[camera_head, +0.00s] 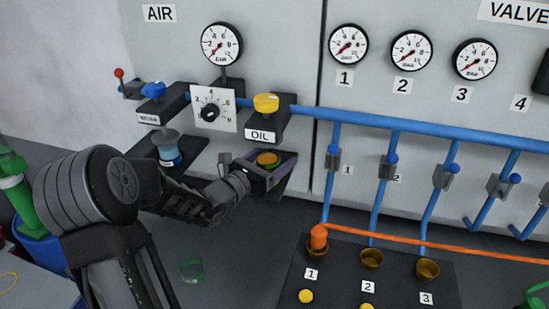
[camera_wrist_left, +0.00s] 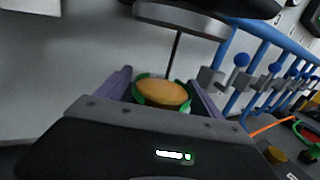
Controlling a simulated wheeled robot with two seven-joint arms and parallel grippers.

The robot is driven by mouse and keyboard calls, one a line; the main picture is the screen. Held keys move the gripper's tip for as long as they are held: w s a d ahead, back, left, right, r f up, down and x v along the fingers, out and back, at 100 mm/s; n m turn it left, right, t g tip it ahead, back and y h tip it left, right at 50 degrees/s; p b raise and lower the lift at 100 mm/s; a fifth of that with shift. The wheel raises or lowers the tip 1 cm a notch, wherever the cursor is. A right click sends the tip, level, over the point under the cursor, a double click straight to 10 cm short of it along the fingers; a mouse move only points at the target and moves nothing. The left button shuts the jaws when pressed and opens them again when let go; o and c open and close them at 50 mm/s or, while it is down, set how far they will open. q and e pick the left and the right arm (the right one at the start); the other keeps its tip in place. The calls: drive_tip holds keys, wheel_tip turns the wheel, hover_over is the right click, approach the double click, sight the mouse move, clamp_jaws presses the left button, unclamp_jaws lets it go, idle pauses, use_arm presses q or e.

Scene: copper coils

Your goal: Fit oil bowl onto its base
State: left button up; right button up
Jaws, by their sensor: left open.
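The oil unit, labelled OIL (camera_head: 262,134), is on the wall panel with a yellow knob (camera_head: 266,103) on top. Below it is a round bowl with an amber top and green rim (camera_head: 267,159), also in the left wrist view (camera_wrist_left: 162,93). My left gripper (camera_head: 272,168) has its purple fingers on either side of this bowl, and the jaws are open. In the left wrist view the fingers (camera_wrist_left: 160,90) flank it, and a thin dark rod comes down behind it from the dark unit above. Whether bowl and base touch cannot be told. My right gripper does not show.
A regulator unit with a blue knob (camera_head: 153,90) and a clear blue bowl (camera_head: 168,150) is to the left. A blue pipe (camera_head: 430,131) with several valves runs right. A dark board (camera_head: 330,283) holds copper cups. A clear green item (camera_head: 192,270) lies lower left.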

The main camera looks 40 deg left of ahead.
use_arm(q)
drive_tip(key=shift+r, duration=0.15)
drive_tip(key=shift+s, duration=0.2)
drive_tip(key=s+b, duration=0.2)
drive_tip(key=s, duration=0.9)
drive_tip(key=shift+s+a, duration=0.3)
drive_tip(key=shift+a, duration=0.05)
